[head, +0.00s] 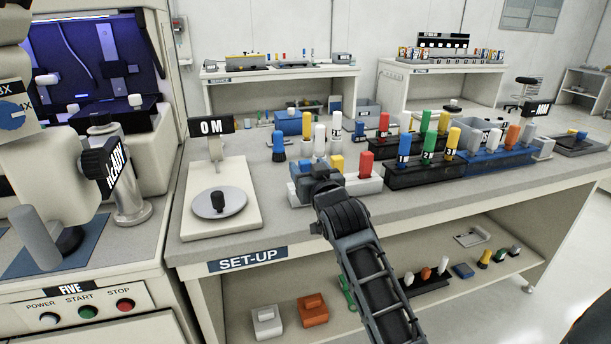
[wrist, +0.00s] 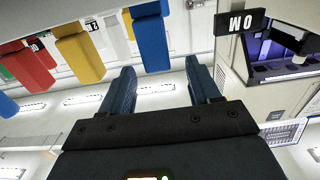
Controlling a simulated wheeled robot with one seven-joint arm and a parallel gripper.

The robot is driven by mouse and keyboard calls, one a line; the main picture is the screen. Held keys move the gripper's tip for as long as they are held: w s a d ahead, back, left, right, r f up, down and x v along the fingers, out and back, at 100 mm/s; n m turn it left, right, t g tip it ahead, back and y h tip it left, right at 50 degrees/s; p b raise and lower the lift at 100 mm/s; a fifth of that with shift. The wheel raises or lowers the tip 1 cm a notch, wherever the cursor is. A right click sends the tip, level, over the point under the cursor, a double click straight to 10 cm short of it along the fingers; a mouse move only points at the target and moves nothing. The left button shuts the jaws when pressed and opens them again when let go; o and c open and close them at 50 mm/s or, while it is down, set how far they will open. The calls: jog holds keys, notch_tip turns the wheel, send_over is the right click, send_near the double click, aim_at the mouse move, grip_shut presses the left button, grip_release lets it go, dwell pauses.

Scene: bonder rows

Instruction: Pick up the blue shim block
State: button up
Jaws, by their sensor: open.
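A blue shim block (wrist: 150,40) shows large at the top of the wrist view, which is upside down. It is in a row with a yellow block (wrist: 79,52) and a red block (wrist: 30,68). My gripper (wrist: 162,78) is open, and the blue block is in front of the gap between its fingers, nearer the left finger in the picture. I see nothing held. In the head view my gripper (head: 314,172) is at the left end of a pale holder (head: 362,186) with a yellow and a red block. There the gripper hides most of that end.
A scale (head: 220,203) marked 0 M stands left of the gripper on the set-up bench (head: 275,215). Black racks (head: 425,172) of coloured blocks stand to the right. Several upright pegs (head: 320,140) stand just behind. A lower shelf holds loose parts.

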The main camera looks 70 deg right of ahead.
aim_at(304, 161)
jog(key=x, duration=0.5)
jog(key=shift+d+f+p, duration=0.15)
jog(key=shift+d+p, duration=0.05)
jog(key=shift+p, duration=0.15)
jog(key=c, duration=1.1)
jog(key=shift+o, duration=0.2)
jog(key=s+d+r, duration=0.3)
jog(key=s+r, duration=0.8)
jog(key=shift+s, duration=0.1)
